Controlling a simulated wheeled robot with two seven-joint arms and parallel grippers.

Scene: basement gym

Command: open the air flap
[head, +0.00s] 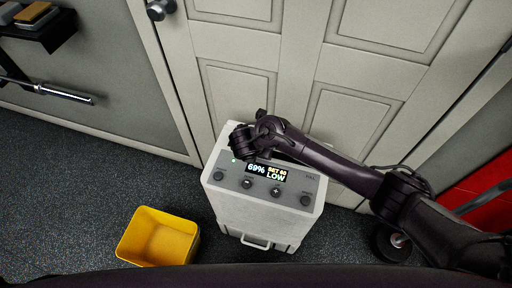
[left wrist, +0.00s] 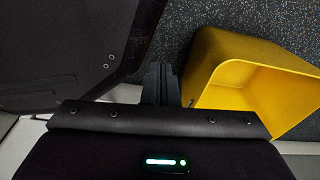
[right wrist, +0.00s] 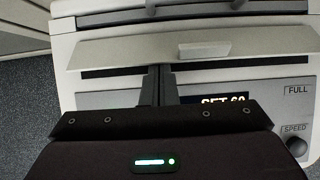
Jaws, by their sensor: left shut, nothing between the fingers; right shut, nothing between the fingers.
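The air flap (right wrist: 130,51) is a pale strip with a small raised tab (right wrist: 205,48) across the top of a white dehumidifier (head: 262,215). A dark slot runs along its near edge; I cannot tell how far the flap is lifted. My right gripper (right wrist: 158,70) is shut and empty, its tips at that near edge, left of the tab; contact is unclear. In the head view my right gripper (head: 238,150) covers much of the machine's top, hiding the flap. My left gripper (left wrist: 160,70) is shut and empty, seen only in the left wrist view, near a yellow bin (left wrist: 215,60).
The dehumidifier's panel has a lit display (head: 266,172) and several knobs. The yellow bin also stands left of it in the head view (head: 128,243). A panelled door (head: 235,88) is close behind. Dark speckled floor (head: 80,170) is clear at left.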

